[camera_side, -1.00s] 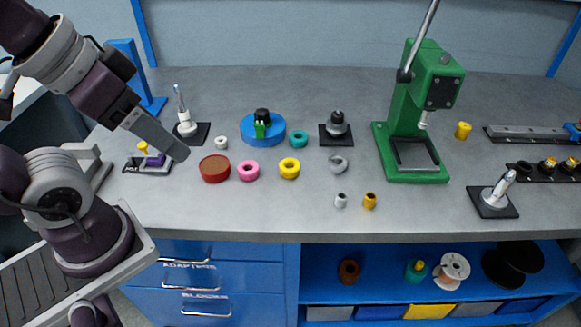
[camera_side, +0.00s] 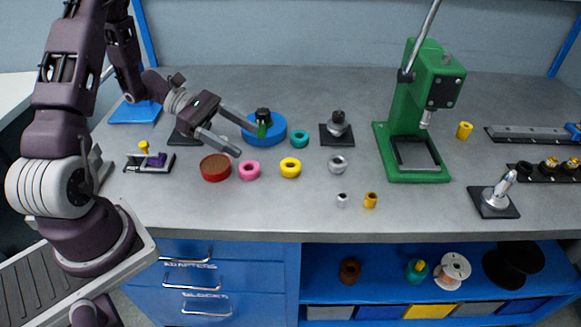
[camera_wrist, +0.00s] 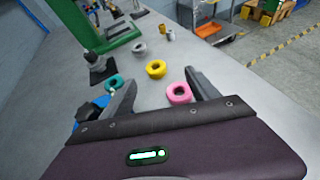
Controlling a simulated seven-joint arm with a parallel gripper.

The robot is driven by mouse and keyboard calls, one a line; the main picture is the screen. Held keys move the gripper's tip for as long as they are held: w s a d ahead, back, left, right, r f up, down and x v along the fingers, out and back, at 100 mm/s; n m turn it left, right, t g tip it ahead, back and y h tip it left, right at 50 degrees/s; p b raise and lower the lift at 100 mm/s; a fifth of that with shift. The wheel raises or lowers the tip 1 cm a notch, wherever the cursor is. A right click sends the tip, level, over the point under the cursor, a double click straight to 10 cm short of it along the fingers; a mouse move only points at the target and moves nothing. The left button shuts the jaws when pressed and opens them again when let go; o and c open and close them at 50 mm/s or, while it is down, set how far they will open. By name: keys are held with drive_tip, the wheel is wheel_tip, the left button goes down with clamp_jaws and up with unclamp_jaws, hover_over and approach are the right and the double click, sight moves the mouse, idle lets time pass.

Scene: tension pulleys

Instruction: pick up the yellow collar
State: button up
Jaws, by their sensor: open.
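The yellow collar (camera_side: 290,174), a thick ring with a central hole, lies flat on the grey bench right of a pink ring (camera_side: 249,176). My gripper (camera_side: 249,141) is open and empty, above the bench and to the left of the yellow collar, reaching in from the left. In the wrist view the yellow collar (camera_wrist: 156,75) shows ahead, between and beyond the two open fingers (camera_wrist: 159,80). The pink ring (camera_wrist: 178,99) is nearer, beside the right finger. A teal ring (camera_wrist: 113,87) is by the left finger.
A grey ring (camera_side: 338,170), small bushings near the front edge and a green press (camera_side: 398,115) stand further right. Bare bench lies in front of the collar.

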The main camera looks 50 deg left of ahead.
sight(284, 163)
drive_tip(key=shift+w+a+f+n+t, duration=0.1)
drive_tip(key=shift+w+f+n+t, duration=0.15)
drive_tip(key=shift+f, duration=0.25)
drive_tip(key=shift+w+f+n+t, duration=0.15)
drive_tip(key=shift+f+n, duration=0.2)
drive_tip(key=shift+f, duration=0.15)
drive_tip(key=x, duration=1)
drive_tip(key=shift+w+d+f, duration=0.25)
drive_tip(key=shift+d, duration=0.05)
drive_tip(key=c, duration=1.4)
